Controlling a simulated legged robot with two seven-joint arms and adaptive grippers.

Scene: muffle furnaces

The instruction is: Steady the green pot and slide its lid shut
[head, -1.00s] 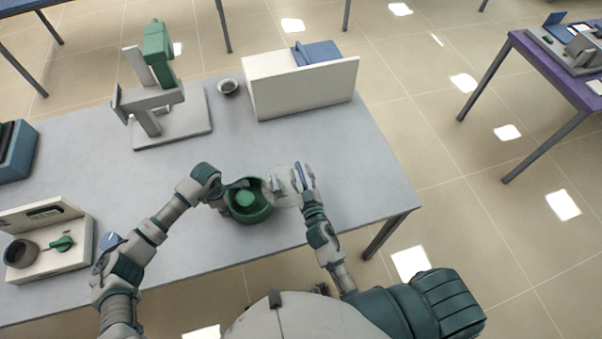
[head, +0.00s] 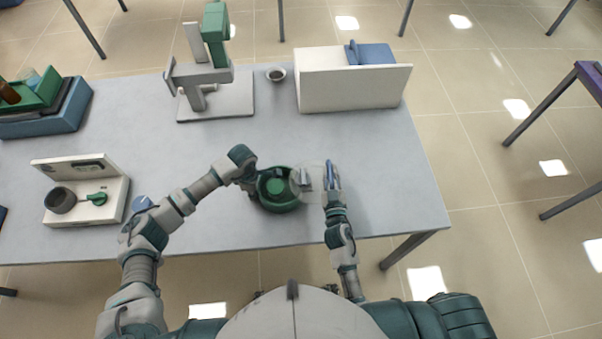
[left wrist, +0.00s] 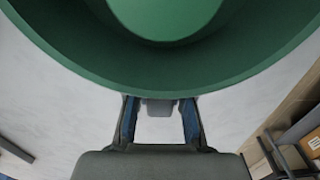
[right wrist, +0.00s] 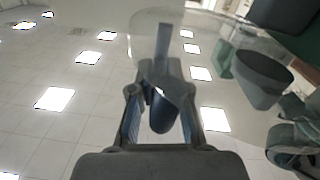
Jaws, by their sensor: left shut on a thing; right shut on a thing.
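The green pot (head: 280,202) stands on the grey table, its inside partly uncovered. My left gripper (head: 250,182) is at its left side; in the left wrist view its fingers (left wrist: 160,118) are shut on a dark handle under the green rim (left wrist: 160,85). The clear lid (head: 313,171) overlaps the pot's right part and juts out to the right. My right gripper (head: 331,180) is at the lid's right side. In the right wrist view its fingers (right wrist: 160,118) are shut on a dark handle of the clear lid (right wrist: 212,40).
A white open box (head: 350,95) and a small bowl (head: 276,74) stand at the back. A grey stand with a green head (head: 215,105) is behind the pot. A white unit with a green knob (head: 82,205) and a blue tray (head: 65,120) are left. The table's right edge is near.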

